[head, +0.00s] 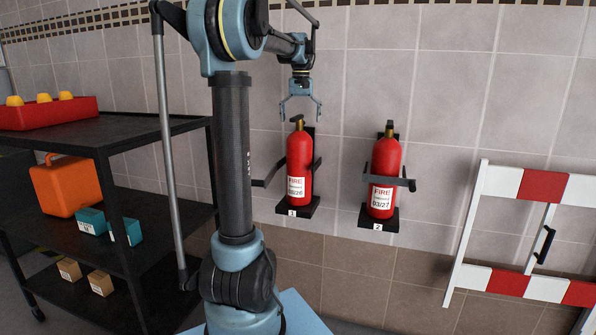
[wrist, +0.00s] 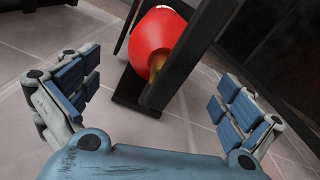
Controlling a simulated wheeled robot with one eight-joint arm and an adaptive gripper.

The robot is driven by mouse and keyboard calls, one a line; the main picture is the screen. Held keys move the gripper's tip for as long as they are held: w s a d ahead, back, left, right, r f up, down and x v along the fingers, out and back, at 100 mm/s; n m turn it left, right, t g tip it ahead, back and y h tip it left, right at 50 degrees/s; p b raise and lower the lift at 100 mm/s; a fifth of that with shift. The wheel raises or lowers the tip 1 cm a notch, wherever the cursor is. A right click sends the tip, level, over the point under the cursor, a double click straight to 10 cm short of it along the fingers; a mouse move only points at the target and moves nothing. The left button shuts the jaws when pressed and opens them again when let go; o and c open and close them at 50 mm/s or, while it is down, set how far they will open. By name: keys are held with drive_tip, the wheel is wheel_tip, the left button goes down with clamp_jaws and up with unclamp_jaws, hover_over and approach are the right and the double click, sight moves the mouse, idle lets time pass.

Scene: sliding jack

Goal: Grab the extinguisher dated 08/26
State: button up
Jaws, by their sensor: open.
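Two red extinguishers hang on the tiled wall in black brackets in the head view. The left extinguisher (head: 299,165), over plate 1, has a label ending in /26; its first digits are small, seemingly 08. Its bracket arm (head: 264,183) swings out to the left. The right extinguisher (head: 384,165), over plate 2, reads 03/27, with a bracket arm across its front. My gripper (head: 301,116) is open, pointing down just above the left extinguisher's top. In the wrist view a red extinguisher (wrist: 152,38) with a brass neck lies beyond my spread, empty fingers (wrist: 155,85).
A black shelf cart (head: 100,133) at left holds a red tray (head: 45,115), an orange case (head: 65,187) and several small boxes. A red-and-white barrier (head: 535,230) stands at right. Bare wall lies between the right extinguisher and the barrier.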

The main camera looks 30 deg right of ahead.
sight(299, 134)
drive_tip(key=shift+a+f, duration=0.15)
drive_tip(key=shift+f, duration=1.55)
drive_tip(key=shift+a+f, duration=0.1)
drive_tip(key=shift+f, duration=1.55)
drive_tip(key=c, duration=2)
